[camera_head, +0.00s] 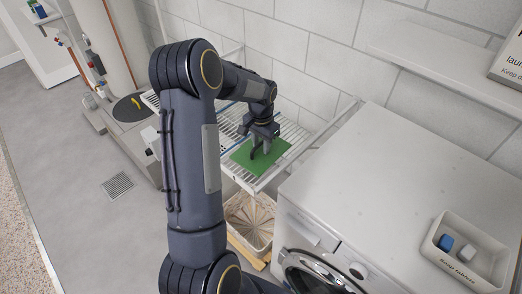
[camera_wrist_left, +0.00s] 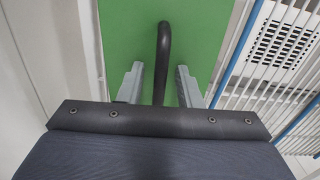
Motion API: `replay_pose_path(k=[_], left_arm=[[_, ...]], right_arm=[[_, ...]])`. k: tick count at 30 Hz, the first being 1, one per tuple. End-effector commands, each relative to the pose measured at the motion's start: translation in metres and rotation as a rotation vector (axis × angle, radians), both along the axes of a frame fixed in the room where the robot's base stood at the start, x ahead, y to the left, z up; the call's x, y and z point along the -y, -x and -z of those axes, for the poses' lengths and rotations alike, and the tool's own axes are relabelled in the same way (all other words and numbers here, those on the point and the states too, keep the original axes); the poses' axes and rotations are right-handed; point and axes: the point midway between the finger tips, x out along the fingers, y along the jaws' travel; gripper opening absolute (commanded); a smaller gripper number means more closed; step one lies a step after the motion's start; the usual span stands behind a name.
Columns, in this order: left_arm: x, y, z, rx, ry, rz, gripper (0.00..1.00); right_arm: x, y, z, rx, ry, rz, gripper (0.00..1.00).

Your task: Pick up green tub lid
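The green tub lid (camera_head: 277,154) lies flat on a white wire rack beside the washing machine. In the left wrist view the green lid (camera_wrist_left: 198,30) fills the upper middle, with a black bar handle (camera_wrist_left: 163,45) rising from it. My left gripper (camera_head: 262,148) is over the lid. Its two grey fingers (camera_wrist_left: 159,84) stand apart, one on each side of the handle, with gaps visible on both sides. The handle's near end is hidden behind the gripper body. My right gripper is in neither view.
The wire rack (camera_head: 292,129) stands against the block wall. A white washing machine (camera_head: 375,160) is close on its right, with a tablet tray (camera_head: 437,238) on top. A basket (camera_head: 240,212) stands below the rack.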

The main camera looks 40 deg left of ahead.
Motion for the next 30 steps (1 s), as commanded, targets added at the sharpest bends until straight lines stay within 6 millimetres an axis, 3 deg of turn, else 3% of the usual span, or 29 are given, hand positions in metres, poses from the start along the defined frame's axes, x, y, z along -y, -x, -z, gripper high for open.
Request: replay_pose_path(k=[6, 14, 25, 30], left_arm=[[0.0, 0.0, 0.001, 0.001, 0.0, 0.0, 0.32], [0.0, 0.0, 0.0, 0.001, 0.0, 0.0, 0.0], [0.0, 0.0, -0.002, 0.002, -0.001, 0.0, 0.0], [-0.001, -0.001, -0.014, 0.004, -0.002, 0.0, 0.0]], right_arm=[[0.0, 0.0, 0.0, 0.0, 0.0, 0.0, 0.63], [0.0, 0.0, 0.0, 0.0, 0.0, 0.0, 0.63], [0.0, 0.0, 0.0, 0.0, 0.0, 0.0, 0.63], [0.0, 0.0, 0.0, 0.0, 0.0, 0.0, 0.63]])
